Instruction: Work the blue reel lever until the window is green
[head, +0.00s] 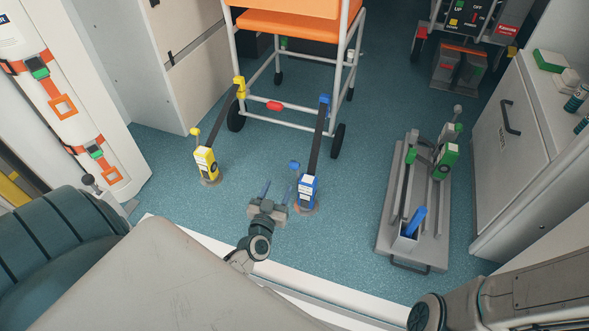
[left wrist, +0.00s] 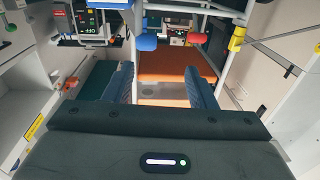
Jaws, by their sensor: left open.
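The blue reel (head: 307,192) stands on the floor in the middle of the head view, with a dark strap running up to a blue hook (head: 324,103) on the chair's frame. Its lever ends in a blue knob (head: 294,164) at the upper left. The window's colour is too small to tell. My left gripper (head: 277,187) is open and empty, just left of the reel, its fingers pointing towards the chair. In the left wrist view the open fingers (left wrist: 160,85) have nothing between them that they touch. My right gripper is out of view.
A wheeled chair with an orange seat (head: 290,25) stands behind. A yellow reel (head: 205,163) stands left of my gripper. A grey trolley (head: 440,225) carrying a green reel (head: 445,160) is at the right. Floor is clear between the blue reel and trolley.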

